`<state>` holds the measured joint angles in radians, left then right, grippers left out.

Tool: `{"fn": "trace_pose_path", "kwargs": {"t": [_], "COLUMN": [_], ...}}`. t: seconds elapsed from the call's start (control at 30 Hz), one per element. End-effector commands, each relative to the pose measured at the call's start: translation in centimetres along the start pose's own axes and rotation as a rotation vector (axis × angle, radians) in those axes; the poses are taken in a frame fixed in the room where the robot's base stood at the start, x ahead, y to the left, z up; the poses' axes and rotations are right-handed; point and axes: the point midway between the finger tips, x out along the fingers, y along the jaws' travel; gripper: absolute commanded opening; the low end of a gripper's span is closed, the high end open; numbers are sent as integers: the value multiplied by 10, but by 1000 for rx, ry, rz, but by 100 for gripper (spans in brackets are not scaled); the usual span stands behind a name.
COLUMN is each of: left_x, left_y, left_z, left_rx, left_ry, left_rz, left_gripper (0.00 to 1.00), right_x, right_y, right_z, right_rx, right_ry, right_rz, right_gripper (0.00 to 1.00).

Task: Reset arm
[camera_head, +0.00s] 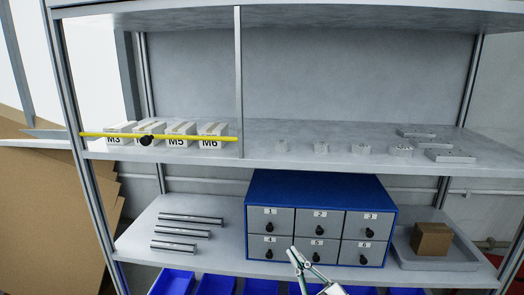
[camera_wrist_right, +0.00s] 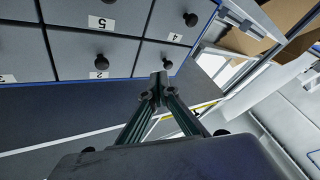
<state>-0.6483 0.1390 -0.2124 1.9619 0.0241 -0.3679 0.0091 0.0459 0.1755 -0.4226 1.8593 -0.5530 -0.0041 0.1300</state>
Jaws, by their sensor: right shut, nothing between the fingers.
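My right gripper (camera_head: 296,256) is shut and empty in the head view, in front of the lower part of the blue drawer cabinet (camera_head: 258,186). It also shows in the right wrist view (camera_wrist_right: 159,86), with its fingertips together near the drawer fronts. The cabinet has grey drawers with numbered labels and black knobs, and the drawers look closed. The gripper overlaps the lower middle drawers in the head view; I cannot tell whether it touches them. My left gripper is not in view.
The upper shelf (camera_head: 270,155) holds labelled white boxes (camera_head: 180,133) behind a yellow bar (camera_head: 190,137), and several small metal parts (camera_head: 400,150). Metal rods (camera_head: 183,233) lie left of the cabinet. A grey tray (camera_head: 450,262) with a brown box (camera_head: 431,239) stands right. Blue bins (camera_head: 215,284) sit below.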

Motion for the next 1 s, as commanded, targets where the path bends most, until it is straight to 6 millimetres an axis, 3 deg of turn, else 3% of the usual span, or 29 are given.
{"fn": "trace_pose_path", "kwargs": {"t": [0.03, 0.1, 0.3, 0.5, 0.6, 0.77, 1.0], "left_x": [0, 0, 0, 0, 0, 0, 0], "left_y": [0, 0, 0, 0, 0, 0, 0], "left_z": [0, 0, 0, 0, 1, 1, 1], "left_rx": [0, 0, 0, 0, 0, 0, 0], "left_ry": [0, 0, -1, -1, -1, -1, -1], "left_rz": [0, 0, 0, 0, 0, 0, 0], "left_gripper": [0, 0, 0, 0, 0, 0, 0], "right_x": [-25, -57, -163, -271, -311, -343, -345], "right_y": [-13, -28, -74, -118, -133, -145, -146], "right_z": [28, 62, 138, 182, 191, 196, 196], "right_rx": [51, 113, 271, 398, 440, 476, 478], "right_ry": [-80, -183, -467, -713, -797, -863, -869], "right_rz": [-4, -8, -32, -65, -80, -91, -92], "right_gripper": [0, 0, 0, 0, 0, 0, 0]}}
